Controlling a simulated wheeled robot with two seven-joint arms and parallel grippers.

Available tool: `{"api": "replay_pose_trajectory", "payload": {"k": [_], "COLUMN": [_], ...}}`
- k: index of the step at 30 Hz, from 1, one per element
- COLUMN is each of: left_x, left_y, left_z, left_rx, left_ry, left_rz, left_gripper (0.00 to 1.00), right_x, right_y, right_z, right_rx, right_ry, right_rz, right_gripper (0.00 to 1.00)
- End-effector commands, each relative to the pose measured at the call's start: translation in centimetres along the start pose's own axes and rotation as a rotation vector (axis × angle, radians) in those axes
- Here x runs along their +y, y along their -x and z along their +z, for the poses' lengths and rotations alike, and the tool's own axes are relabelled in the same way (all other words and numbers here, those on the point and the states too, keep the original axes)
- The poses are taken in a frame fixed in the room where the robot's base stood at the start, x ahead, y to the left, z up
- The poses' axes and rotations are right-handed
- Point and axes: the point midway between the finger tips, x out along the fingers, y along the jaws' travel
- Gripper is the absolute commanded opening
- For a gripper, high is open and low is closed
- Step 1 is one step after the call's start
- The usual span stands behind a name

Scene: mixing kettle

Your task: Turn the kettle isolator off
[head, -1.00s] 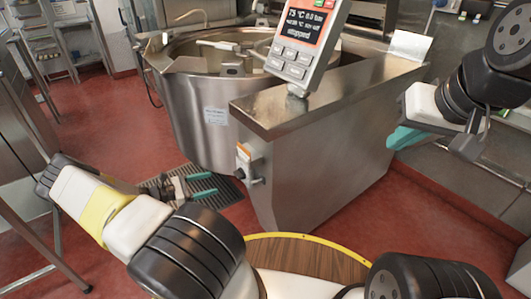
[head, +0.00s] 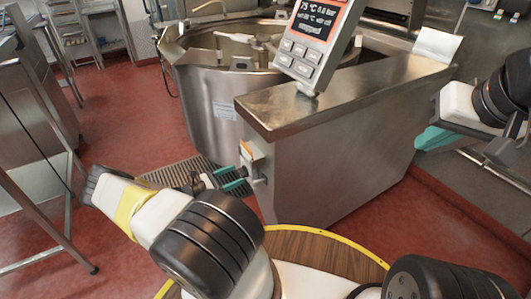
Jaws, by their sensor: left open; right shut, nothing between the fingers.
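The kettle isolator (head: 255,161) is a small grey box with an orange top and a dark handle. It sits on the near left face of the kettle's steel console (head: 330,150). My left gripper (head: 236,178) has its teal fingers open, pointing right, with the tips right at the isolator's handle. I cannot tell whether they touch it or which way the handle is turned. My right gripper (head: 432,138) is shut and empty, to the right of the console. The large steel kettle (head: 205,105) stands behind the isolator.
A tilted control panel (head: 312,45) with a lit screen and buttons stands on the console. A floor drain grate (head: 165,175) lies below the kettle. A steel table frame (head: 60,205) stands at left. Red floor (head: 115,130) is open between.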

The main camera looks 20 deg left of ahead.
Motion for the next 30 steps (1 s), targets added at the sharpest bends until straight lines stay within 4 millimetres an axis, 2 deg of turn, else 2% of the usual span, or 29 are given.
{"api": "replay_pose_trajectory", "payload": {"k": [2, 24, 30], "left_x": [-0.1, 0.0, 0.0], "left_y": [-1.0, -2.2, -2.1], "left_z": [0.0, 0.0, 0.0], "left_rx": [-0.002, 0.000, 0.000], "left_ry": [0.001, 0.001, 0.000], "left_rz": [-0.001, 0.000, 0.000], "left_gripper": [0.71, 0.71, 0.32], "right_x": [0.0, 0.0, 0.0], "right_y": [0.0, 0.0, 0.0], "right_z": [0.0, 0.0, 0.0], "right_rx": [0.000, 0.000, 0.000], "right_ry": [0.000, 0.000, 0.000], "right_rz": [0.000, 0.000, 0.000], "right_gripper": [0.00, 0.00, 0.00]}}
